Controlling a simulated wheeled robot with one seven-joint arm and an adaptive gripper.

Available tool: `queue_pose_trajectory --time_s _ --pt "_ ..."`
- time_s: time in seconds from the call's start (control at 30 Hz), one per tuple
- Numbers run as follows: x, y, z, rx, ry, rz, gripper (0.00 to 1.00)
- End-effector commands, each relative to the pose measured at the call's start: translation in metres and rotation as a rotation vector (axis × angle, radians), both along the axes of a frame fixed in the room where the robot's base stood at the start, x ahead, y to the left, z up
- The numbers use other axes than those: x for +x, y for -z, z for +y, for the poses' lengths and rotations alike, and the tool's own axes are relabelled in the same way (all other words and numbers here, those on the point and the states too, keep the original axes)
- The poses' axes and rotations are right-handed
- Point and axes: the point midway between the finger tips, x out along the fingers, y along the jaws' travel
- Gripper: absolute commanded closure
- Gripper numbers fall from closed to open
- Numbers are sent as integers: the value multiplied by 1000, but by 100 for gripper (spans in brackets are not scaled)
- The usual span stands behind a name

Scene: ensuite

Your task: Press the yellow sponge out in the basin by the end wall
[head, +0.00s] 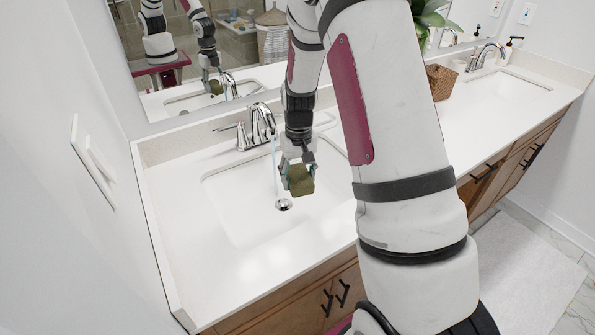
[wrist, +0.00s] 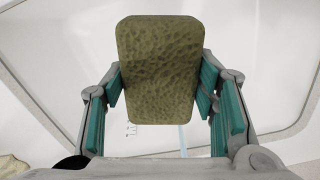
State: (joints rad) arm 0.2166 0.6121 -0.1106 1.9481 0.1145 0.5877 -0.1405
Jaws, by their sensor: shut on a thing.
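The yellow sponge (head: 301,181) looks dull olive-yellow. My gripper (head: 293,178) is shut on it and holds it in the air over the basin by the end wall (head: 235,217). In the wrist view the sponge (wrist: 160,70) sits between the two teal finger pads, which touch its left and right sides. The chrome faucet (head: 262,122) stands behind the basin, and a thin stream of water (head: 275,165) runs from it toward the drain (head: 283,204). The stream falls to the left of the sponge in the head view.
A mirror (head: 220,60) is behind the faucet. A second basin (head: 510,90), a woven plant basket (head: 440,80) and a soap bottle (head: 507,52) are at the right. My arm hides the middle counter.

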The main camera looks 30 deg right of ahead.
Motion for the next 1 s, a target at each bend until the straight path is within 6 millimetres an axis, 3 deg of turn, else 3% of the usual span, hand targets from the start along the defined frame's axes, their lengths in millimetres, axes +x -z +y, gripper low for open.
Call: queue_pose_trajectory --time_s 1.0 --pt "0 114 0 1 0 2 69"
